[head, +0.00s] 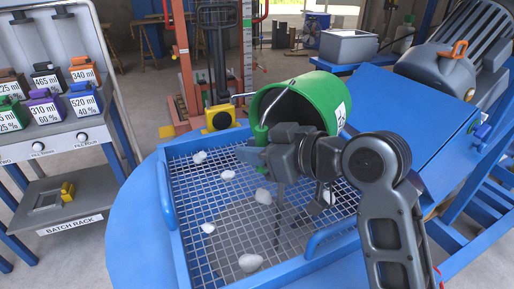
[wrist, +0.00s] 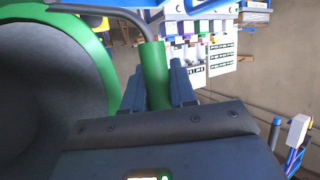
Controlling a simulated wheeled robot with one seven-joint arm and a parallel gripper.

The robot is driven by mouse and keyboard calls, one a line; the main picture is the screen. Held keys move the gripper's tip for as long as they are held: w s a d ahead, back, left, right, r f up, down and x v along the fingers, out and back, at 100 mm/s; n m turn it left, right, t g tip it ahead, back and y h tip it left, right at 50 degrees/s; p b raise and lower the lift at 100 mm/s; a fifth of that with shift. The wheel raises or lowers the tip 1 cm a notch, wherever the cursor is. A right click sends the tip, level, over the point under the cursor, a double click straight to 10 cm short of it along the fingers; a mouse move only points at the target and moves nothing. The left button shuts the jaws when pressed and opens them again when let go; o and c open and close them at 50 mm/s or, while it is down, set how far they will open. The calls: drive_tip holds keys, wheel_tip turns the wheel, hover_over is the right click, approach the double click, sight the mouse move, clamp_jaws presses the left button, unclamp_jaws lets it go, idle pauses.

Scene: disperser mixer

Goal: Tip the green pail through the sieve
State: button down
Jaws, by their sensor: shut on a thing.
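The green pail (head: 327,97) is held up over the sieve, tilted well onto its side with its open mouth toward the left front. Its dark inside shows; I cannot tell what is left in it. My gripper (head: 262,152) is shut on the pail's green upright handle, which shows between the jaws in the wrist view (wrist: 155,75). The sieve (head: 168,194) is a blue-framed wire mesh with a blue handle on its left side and one at the front right. Several pale lumps (head: 250,262) lie scattered on the mesh. Thin dark streaks show below the gripper, over the mesh.
A blue sloped panel (head: 400,110) and a grey drum (head: 440,75) with an orange handle stand at the right. A batch rack (head: 85,190) with coloured labelled containers stands at the left. A red-and-yellow post (head: 219,117) rises behind the sieve.

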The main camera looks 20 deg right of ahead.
drive_tip(key=shift+s+a+r+n+p, duration=0.1)
drive_tip(key=shift+a+r+n+p, duration=0.15)
drive_tip(key=shift+r+p, duration=0.35)
drive_tip(key=shift+s+a+r+n+p, duration=0.15)
drive_tip(key=shift+r+n+p, duration=0.25)
drive_tip(key=shift+r, duration=0.2)
